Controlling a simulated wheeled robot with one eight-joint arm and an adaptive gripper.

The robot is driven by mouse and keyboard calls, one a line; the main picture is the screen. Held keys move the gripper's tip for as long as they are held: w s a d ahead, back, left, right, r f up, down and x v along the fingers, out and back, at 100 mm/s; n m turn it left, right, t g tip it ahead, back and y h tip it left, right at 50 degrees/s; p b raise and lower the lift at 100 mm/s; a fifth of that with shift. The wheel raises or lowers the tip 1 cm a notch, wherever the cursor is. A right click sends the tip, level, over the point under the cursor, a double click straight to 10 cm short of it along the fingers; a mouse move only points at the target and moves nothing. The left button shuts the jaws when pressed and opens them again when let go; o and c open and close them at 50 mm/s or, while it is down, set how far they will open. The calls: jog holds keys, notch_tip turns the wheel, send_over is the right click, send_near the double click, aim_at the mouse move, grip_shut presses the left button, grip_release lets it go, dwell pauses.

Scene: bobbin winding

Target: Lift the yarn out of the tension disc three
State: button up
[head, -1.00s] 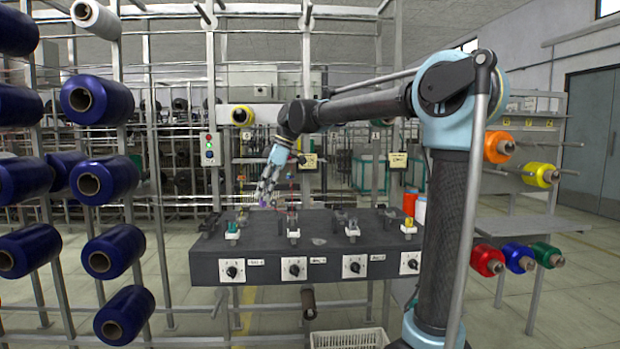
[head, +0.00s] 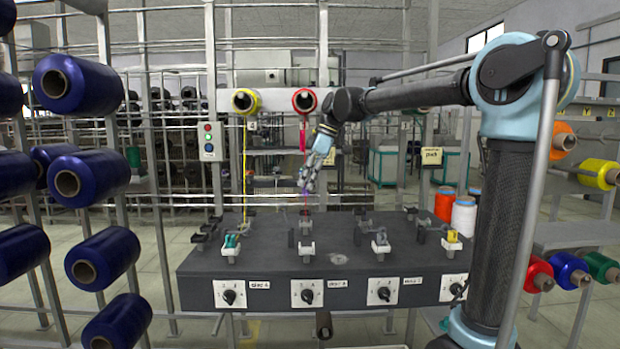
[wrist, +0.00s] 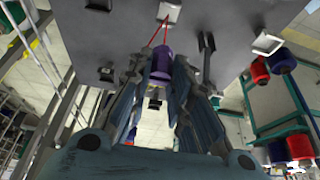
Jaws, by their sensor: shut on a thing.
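My gripper (head: 306,188) hangs pointing down above the second unit from the left on the dark box (head: 345,262). In the wrist view its fingers (wrist: 160,88) are closed on a purple piece (wrist: 162,62). Red yarn (wrist: 158,34) runs from that piece in two strands toward a white fitting (wrist: 171,13) on the box. In the head view magenta yarn (head: 303,138) hangs from the red spool (head: 304,101) down to the gripper. The white fitting of the second unit (head: 306,248) stands in front below. I cannot tell which tension disc is number three, nor whether the yarn lies in it.
A yellow spool (head: 245,101) with a hanging yellow yarn (head: 245,170) is left of the gripper. More fittings (head: 381,244) and dials (head: 382,292) line the box. Blue bobbins (head: 90,176) crowd the left side. Red and white spools (head: 464,214) stand behind the box's right end.

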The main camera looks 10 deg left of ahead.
jog(key=shift+r, duration=0.5)
jog(key=shift+s+f, duration=0.1)
jog(key=shift+f, duration=3.3)
jog(key=shift+f, duration=1.95)
jog(key=shift+r, duration=0.15)
jog(key=shift+r, duration=1.35)
jog(key=shift+r, duration=0.15)
jog(key=shift+r, duration=1.35)
